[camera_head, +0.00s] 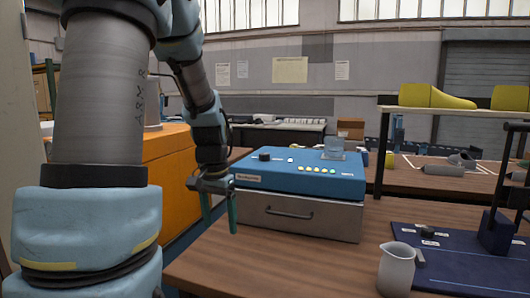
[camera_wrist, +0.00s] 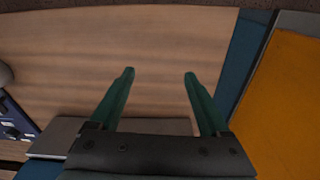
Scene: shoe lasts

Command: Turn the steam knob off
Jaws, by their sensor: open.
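A black knob (camera_head: 264,156) sits at the left of the top of a blue machine (camera_head: 300,178) with a row of small lights and a silver drawer front. A second black knob (camera_head: 428,233) is on a dark blue board (camera_head: 475,262) at the right. Their labels are too small to read, so I cannot tell which is the steam knob. My gripper (camera_head: 219,213) points down beside the machine's left front corner, apart from both knobs. In the wrist view its green fingers (camera_wrist: 160,75) are apart with nothing between them.
A grey jug (camera_head: 396,268) stands at the board's left edge. A black upright fixture (camera_head: 500,215) rises from the board. An orange cabinet (camera_head: 168,172) is behind my arm at the left. The wooden tabletop (camera_head: 285,262) in front of the machine is clear. A shelf with yellow lasts (camera_head: 433,96) is behind.

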